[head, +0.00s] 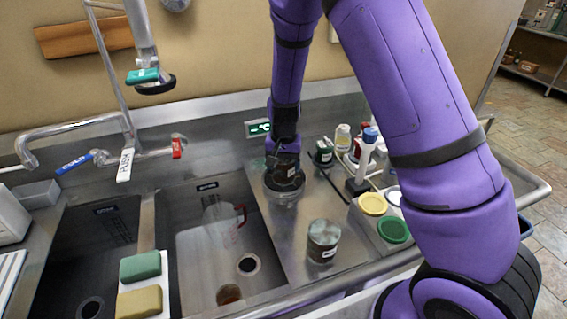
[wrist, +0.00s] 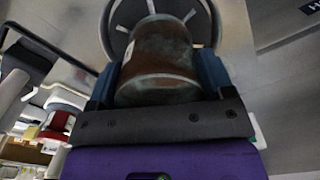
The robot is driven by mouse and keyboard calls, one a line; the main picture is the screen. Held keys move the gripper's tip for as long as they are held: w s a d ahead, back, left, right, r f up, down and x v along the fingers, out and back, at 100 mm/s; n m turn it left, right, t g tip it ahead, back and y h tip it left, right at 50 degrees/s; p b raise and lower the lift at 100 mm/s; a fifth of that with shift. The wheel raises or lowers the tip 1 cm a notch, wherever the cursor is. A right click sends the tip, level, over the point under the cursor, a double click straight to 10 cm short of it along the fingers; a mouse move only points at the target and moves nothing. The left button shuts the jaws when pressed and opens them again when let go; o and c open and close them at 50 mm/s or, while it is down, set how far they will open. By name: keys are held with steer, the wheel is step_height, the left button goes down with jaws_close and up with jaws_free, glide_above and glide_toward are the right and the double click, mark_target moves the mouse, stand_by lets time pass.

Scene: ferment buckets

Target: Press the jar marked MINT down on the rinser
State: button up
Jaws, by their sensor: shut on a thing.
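My gripper (head: 284,150) is shut on a dark brown jar (head: 287,170), with one finger on each side of it in the wrist view (wrist: 158,76). The jar (wrist: 160,55) looks like brownish glass, and its label is too small or turned away to read as MINT. The round rinser (head: 284,196) is set in the steel counter right of the sinks. The jar is over the rinser, whose dark ring and spokes (wrist: 125,16) show behind it in the wrist view. I cannot tell whether jar and rinser touch.
Another jar (head: 323,242) stands on the counter in front. Several small jars (head: 323,153) stand behind, right of the rinser. A tray with yellow and green lids (head: 392,230) is at right. A clear jug (head: 222,222) is in the right sink; sponges (head: 140,267) lie between the sinks.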

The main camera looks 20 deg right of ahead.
steer(key=shift+f, duration=0.5)
stand_by(1.7)
steer(key=shift+r, duration=4.05)
steer(key=shift+w+d, duration=0.1)
